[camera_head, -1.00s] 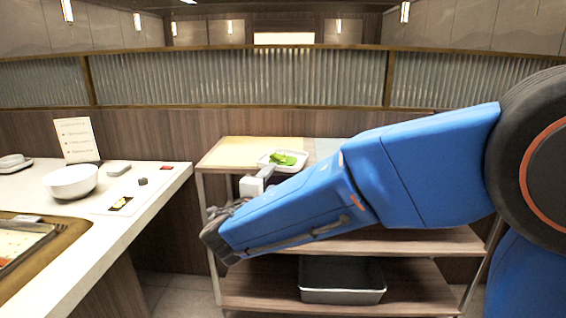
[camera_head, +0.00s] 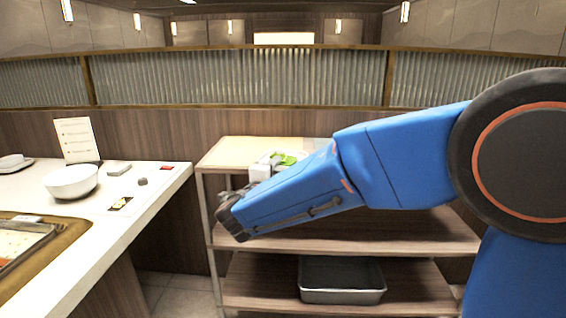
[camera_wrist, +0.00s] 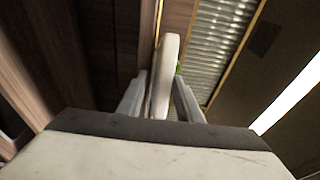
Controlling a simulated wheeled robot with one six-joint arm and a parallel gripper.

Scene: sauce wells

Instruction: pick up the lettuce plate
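The lettuce plate (camera_head: 303,153) is a small white plate with green lettuce (camera_head: 287,159) on it, at the top shelf of the rack. My arm partly hides it in the head view. In the wrist view the plate (camera_wrist: 168,60) shows edge-on between my two fingers, with a bit of lettuce (camera_wrist: 179,69) at its right side. My gripper (camera_head: 262,171) is at the near left side of the plate, and its fingers (camera_wrist: 163,88) close on the rim from both sides. Whether the plate touches the shelf is hidden.
The wooden rack (camera_head: 232,150) has lower shelves, with a grey bin (camera_head: 342,281) at the bottom. A white counter (camera_head: 150,190) on the left holds a white bowl (camera_head: 70,181) and a sign card (camera_head: 77,140). A ribbed panel wall stands behind.

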